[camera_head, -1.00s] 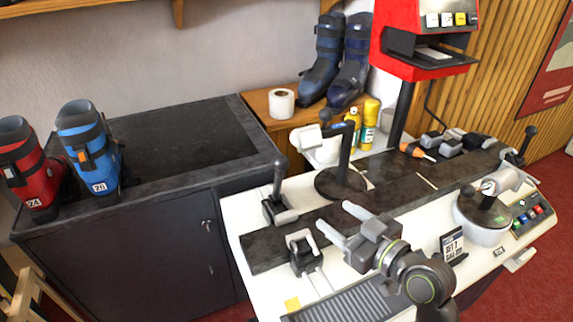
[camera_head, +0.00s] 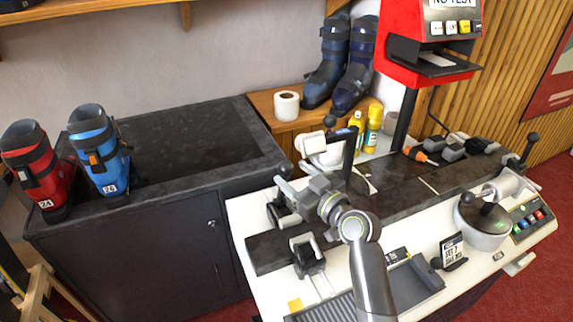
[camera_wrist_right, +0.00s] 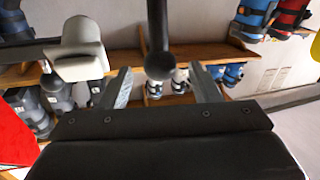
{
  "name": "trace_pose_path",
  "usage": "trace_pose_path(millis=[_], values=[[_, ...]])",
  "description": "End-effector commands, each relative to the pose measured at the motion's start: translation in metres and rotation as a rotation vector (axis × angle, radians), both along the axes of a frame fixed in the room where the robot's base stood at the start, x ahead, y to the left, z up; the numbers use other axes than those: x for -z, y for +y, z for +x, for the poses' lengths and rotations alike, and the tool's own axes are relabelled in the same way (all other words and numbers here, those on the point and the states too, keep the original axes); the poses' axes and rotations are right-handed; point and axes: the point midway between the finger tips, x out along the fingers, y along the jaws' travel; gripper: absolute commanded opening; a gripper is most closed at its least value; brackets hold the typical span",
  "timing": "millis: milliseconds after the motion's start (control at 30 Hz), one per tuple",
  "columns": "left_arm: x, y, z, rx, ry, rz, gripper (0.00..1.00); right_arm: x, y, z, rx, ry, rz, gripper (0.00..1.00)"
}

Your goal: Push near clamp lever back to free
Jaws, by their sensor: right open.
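My right gripper (camera_head: 289,173) is open at the left end of the white bench, above the dark clamp (camera_head: 283,212). In the head view the gripper hides most of the lever on that clamp. In the right wrist view, which looks upside down, a black lever (camera_wrist_right: 158,25) with a ball knob lies between the two open fingers (camera_wrist_right: 162,88). I see no clear contact with either finger, and its depth relative to the fingertips is hard to tell. My left gripper is not in view.
A centre stand with a black post (camera_head: 350,165) and pale head stands close to the right of the gripper. A second small clamp (camera_head: 308,258) sits in front. A red machine (camera_head: 402,60), yellow bottles (camera_head: 373,125) and a sign (camera_head: 452,250) are farther right. A dark cabinet (camera_head: 150,250) adjoins the left.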

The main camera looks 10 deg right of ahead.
Motion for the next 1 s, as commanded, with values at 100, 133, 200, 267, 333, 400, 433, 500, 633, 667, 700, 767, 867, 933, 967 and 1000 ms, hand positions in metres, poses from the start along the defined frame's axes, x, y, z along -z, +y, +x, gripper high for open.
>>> trace_pose_path(millis=[100,133,200,267,333,400,433,500,633,667,700,767,867,933,967,1000], values=[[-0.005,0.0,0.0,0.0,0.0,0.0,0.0,-0.002,0.009,0.014,-0.001,0.001,0.001,0.57],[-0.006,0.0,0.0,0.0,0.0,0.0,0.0,-0.002,0.011,0.017,-0.001,0.001,0.001,0.57],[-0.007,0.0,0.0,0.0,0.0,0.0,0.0,-0.001,0.014,0.022,0.0,0.0,0.0,0.57],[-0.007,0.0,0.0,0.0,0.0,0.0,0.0,-0.001,0.016,0.025,0.0,-0.001,-0.001,0.57],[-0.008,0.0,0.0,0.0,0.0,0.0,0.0,-0.001,0.018,0.028,-0.001,0.0,0.0,0.57],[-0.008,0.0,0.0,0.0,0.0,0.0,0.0,-0.001,0.019,0.03,0.0,-0.001,0.001,0.57],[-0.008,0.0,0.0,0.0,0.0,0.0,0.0,0.0,0.019,0.03,0.0,-0.001,0.001,0.57],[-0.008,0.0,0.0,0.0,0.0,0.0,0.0,0.0,0.02,0.03,0.0,-0.001,0.001,0.57],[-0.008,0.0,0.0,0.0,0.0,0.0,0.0,0.0,0.02,0.03,0.0,-0.001,0.001,0.57],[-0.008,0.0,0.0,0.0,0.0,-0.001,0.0,0.0,0.019,0.03,0.0,-0.001,0.001,0.57],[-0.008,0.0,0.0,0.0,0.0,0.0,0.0,0.0,0.019,0.03,0.0,-0.001,0.001,0.54],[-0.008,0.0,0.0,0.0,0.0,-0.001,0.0,0.0,0.019,0.03,0.0,-0.001,0.001,0.46],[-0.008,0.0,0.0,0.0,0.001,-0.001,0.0,0.0,0.019,0.03,0.0,0.0,0.0,0.33],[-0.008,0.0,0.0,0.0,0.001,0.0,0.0,0.0,0.019,0.03,0.0,0.0,0.0,0.24],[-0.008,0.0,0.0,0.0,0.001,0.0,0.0,0.0,0.019,0.03,0.0,0.0,0.0,0.2],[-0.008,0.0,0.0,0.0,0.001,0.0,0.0,0.0,0.019,0.03,0.0,0.0,0.0,0.15]])
